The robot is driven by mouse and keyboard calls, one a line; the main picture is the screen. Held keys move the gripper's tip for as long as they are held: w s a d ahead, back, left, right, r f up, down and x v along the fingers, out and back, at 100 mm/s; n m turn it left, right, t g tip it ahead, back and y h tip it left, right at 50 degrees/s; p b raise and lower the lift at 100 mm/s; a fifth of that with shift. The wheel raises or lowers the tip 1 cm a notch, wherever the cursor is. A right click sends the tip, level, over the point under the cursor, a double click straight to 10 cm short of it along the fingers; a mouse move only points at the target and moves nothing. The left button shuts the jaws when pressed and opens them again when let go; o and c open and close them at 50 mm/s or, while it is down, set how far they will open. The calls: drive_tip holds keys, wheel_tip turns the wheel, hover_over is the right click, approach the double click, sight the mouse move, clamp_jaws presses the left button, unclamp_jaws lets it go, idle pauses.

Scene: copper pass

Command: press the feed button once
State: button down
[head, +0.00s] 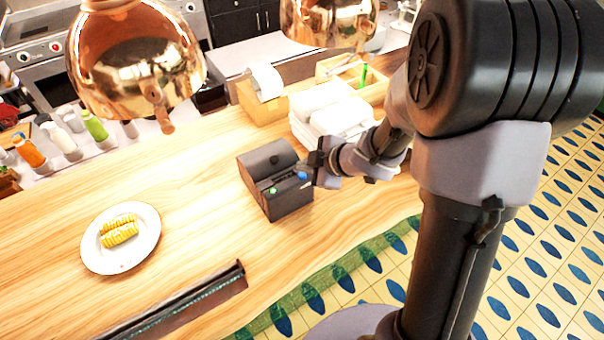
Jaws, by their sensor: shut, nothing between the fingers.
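The dark ticket printer (288,203) stands on the wooden counter near the middle of the head view. On its top right is a small blue button (302,176), and a small green spot (273,190) shows to its left. I cannot read any label, so I cannot tell which is the feed button. My gripper (306,172) is shut and empty. Its tip is at the printer's right side, close to the blue button. I cannot tell whether it touches.
White folded cloths (331,112) are stacked just behind my gripper. A plate (89,245) with corn lies to the left. Copper lamps (134,60) hang over the counter (190,215). A dark rail (180,306) lies along the front edge. The counter between plate and printer is clear.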

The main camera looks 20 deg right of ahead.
sight(305, 176)
drive_tip(key=shift+f, duration=0.25)
drive_tip(key=shift+f+b, duration=0.4)
drive_tip(key=shift+f, duration=0.1)
idle(0.5)
drive_tip(key=shift+r, duration=0.15)
drive_tip(key=shift+r+p, duration=0.8)
drive_tip(key=shift+p, duration=0.15)
wheel_tip(305, 176, up, 5)
drive_tip(key=p, duration=0.5)
drive_tip(key=shift+r, duration=0.1)
